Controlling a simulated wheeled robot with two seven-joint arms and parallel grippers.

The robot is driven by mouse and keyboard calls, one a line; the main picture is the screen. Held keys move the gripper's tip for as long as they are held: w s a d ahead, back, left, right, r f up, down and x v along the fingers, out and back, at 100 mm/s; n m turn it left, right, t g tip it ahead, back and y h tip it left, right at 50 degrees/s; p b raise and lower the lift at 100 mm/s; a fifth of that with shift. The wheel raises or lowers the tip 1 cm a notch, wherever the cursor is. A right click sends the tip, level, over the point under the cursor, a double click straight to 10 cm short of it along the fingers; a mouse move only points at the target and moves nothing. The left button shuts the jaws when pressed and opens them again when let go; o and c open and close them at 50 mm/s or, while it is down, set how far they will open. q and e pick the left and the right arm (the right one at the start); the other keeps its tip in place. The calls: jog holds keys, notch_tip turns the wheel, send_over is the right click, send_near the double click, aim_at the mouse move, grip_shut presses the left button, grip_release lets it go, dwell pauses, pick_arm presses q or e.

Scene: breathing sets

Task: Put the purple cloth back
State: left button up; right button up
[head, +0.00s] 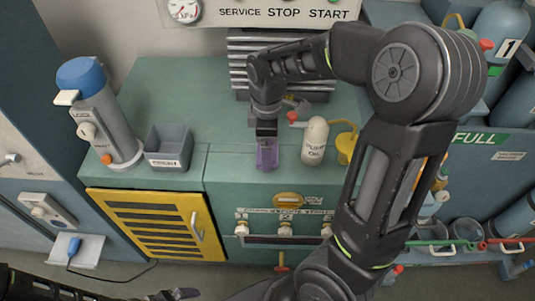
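The purple cloth (267,157) is a small purple piece on or just above the green counter top, left of the pump oil bottle. My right gripper (266,132) points down directly over it, and its fingertips meet the cloth's upper edge in the picture. The fingers are small and dark here, so I cannot tell whether they grip the cloth. My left gripper (178,294) shows only in part at the bottom edge, low in front of the cabinet, and its opening is unclear.
A grey labelled bin (168,148) and a blue-capped cylinder (107,125) stand left. A ribbed metal block (240,65) is behind. Counter between bin and cloth is clear.

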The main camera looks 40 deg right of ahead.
jog(key=shift+f, duration=1.85)
jog(key=shift+f, duration=0.2)
jog(key=o, duration=1.1)
jog(key=shift+c, duration=0.2)
jog(key=shift+r, duration=0.1)
